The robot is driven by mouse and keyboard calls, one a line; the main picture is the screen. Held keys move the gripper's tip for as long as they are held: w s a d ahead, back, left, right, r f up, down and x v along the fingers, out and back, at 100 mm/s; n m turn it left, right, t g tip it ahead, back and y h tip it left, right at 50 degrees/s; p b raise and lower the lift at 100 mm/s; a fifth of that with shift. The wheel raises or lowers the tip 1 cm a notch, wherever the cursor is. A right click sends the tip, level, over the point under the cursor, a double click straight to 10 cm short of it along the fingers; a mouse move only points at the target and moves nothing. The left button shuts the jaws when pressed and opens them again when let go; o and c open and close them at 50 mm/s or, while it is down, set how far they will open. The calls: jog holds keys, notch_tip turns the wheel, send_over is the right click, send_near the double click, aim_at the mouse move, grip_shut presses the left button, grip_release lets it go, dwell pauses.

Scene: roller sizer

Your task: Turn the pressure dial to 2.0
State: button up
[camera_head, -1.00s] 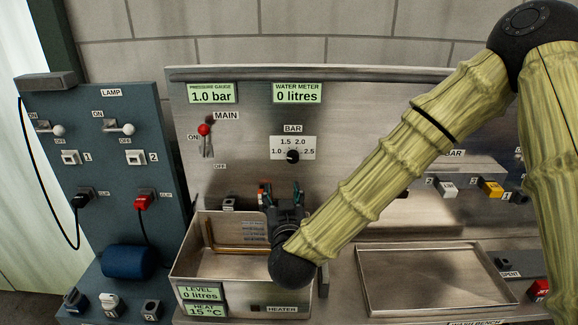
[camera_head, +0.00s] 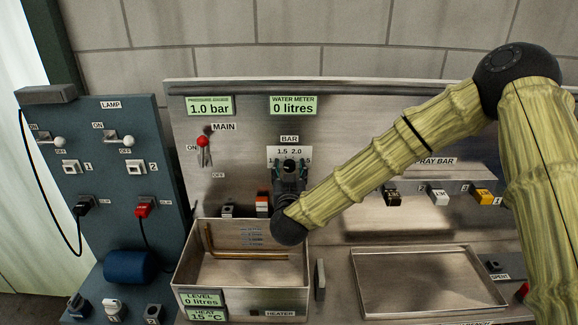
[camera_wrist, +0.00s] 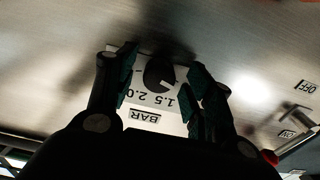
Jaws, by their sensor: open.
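The pressure dial (camera_wrist: 159,72) is a black round knob on a white plate marked BAR, with 1.5 and 2.0 readable in the wrist view. The plate (camera_head: 289,151) shows in the head view, where my gripper covers most of the knob. My gripper (camera_wrist: 160,75) is open, with one finger on each side of the knob. I cannot tell whether the fingers touch it. The knob's pointer is not clear. The pressure gauge (camera_head: 208,106) reads 1.0 bar.
A red-knobbed MAIN lever (camera_head: 202,141) stands left of the dial. A metal tank (camera_head: 190,262) with a brown pipe lies below my gripper. A shallow tray (camera_head: 425,301) is at the right. A lamp panel (camera_head: 105,180) stands at the left.

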jog(key=shift+w, duration=0.25)
jog(key=c, duration=1)
